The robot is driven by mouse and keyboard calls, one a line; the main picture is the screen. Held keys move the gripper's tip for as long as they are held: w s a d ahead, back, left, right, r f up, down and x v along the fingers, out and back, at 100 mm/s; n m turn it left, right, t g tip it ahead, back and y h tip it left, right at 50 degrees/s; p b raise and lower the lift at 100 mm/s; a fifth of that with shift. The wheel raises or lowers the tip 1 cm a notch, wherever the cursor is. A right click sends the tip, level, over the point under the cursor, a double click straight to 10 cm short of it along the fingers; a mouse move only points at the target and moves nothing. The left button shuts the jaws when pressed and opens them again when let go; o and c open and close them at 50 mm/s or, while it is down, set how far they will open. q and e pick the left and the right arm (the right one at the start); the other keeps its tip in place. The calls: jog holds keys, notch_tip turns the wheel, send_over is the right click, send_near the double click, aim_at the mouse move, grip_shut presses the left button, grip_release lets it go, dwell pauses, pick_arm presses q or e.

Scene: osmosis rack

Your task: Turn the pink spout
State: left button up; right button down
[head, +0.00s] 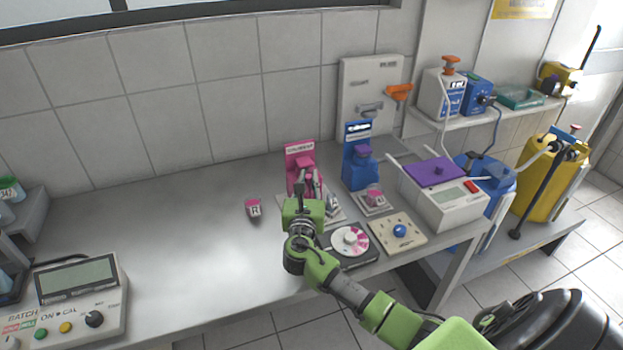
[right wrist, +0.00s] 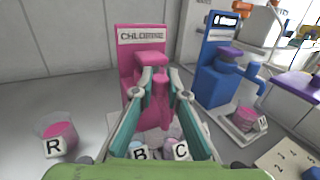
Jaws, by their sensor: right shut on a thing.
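The pink dispenser (head: 296,152) stands at the back of the bench. In the right wrist view its panel (right wrist: 128,62) reads CHLORINE. The pink spout (right wrist: 160,104) hangs from its head at the middle of that view. My right gripper (head: 309,182) reaches it from the front. In the right wrist view the fingers (right wrist: 161,80) close around the pink spout, one on each side. Cups labelled B (right wrist: 140,153) and C (right wrist: 181,150) show below the spout, partly hidden by my gripper. My left gripper is not in view.
A blue dispenser (head: 356,170) stands right of the pink one, with a pink-filled cup (head: 374,194) under it. A cup labelled R (head: 253,208) stands left. A white dial (head: 349,240) and a blue knob (head: 400,230) lie at front right. The bench's left middle is clear.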

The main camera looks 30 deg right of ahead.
jog(key=shift+w+a+m+g+h, duration=0.1)
jog(key=shift+a+m+g+h, duration=0.1)
jog(key=shift+m+g+h, duration=0.15)
jog(key=c, duration=2)
grip_release()
jog(key=v, duration=1.2)
jog(key=shift+f, duration=0.1)
